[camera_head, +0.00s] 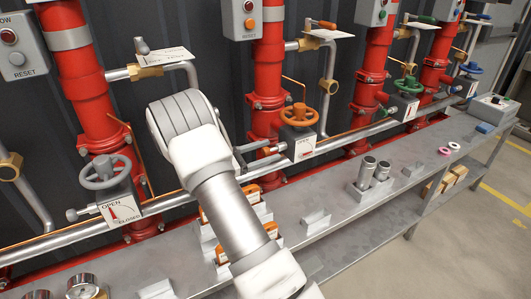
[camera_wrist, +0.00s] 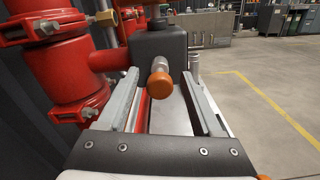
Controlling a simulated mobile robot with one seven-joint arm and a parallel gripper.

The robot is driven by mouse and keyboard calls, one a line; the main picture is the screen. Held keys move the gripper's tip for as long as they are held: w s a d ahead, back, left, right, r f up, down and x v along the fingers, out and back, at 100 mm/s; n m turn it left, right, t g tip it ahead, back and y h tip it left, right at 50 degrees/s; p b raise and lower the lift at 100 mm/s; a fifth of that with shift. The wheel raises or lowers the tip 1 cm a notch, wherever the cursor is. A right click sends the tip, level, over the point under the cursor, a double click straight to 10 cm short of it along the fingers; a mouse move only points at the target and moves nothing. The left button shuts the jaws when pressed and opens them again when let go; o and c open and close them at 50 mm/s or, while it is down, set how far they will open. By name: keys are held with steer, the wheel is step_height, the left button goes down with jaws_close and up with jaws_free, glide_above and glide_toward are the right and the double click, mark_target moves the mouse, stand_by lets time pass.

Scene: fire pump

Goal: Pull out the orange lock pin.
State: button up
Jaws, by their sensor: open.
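The orange lock pin (camera_wrist: 161,86) shows in the wrist view as an orange round knob on a short silver shaft. It sticks out of a dark grey block (camera_wrist: 157,46). My gripper (camera_wrist: 160,78) is open, with one finger on each side of the pin. Gaps show between the knob and both fingers, so nothing is held. In the head view the pin (camera_head: 267,150) appears small, beside the box under the orange handwheel (camera_head: 299,115). My gripper (camera_head: 265,156) reaches it from the left, partly hidden behind my own arm.
Red pipes (camera_head: 268,80) stand along the dark wall, one close to the left finger in the wrist view. A grey handwheel (camera_head: 104,171) is on the left. A metal bench (camera_head: 335,215) below holds silver cylinders (camera_head: 367,172) and brackets. Open floor lies right.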

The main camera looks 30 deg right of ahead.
jaws_close()
stand_by(0.3)
stand_by(1.1)
